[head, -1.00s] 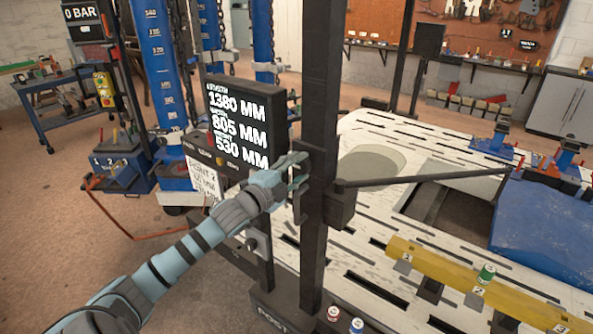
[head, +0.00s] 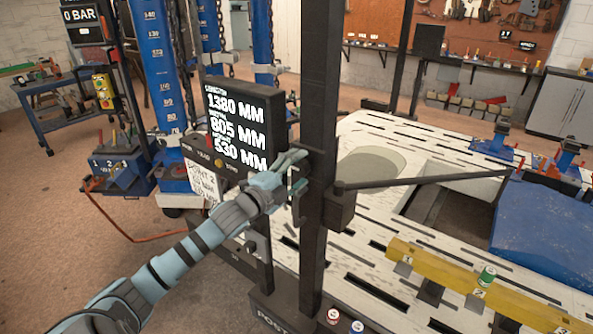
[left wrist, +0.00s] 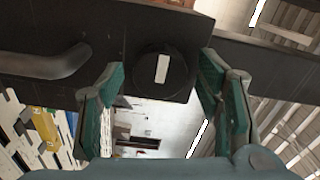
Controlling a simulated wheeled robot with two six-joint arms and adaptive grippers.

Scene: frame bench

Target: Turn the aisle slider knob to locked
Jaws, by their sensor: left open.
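The aisle slider knob (left wrist: 163,72) is a round black knob with a white bar mark. In the left wrist view it sits on a dark block, its mark nearly upright and slightly tilted. My left gripper (left wrist: 161,84) is open, its teal fingers one on each side of the knob; I see gaps, no clear contact. In the head view, my left gripper (head: 291,172) is at the slider block (head: 318,168) on the black post (head: 313,240). The knob itself is hidden there by the fingers. My right gripper is not in view.
A display panel (head: 240,128) with millimetre readings stands just left of the post. A dark bar (head: 430,180) reaches right from the slider. The slotted white bench (head: 350,262) with a yellow beam (head: 440,268) lies to the right. Small cans (head: 357,326) stand near the post's foot.

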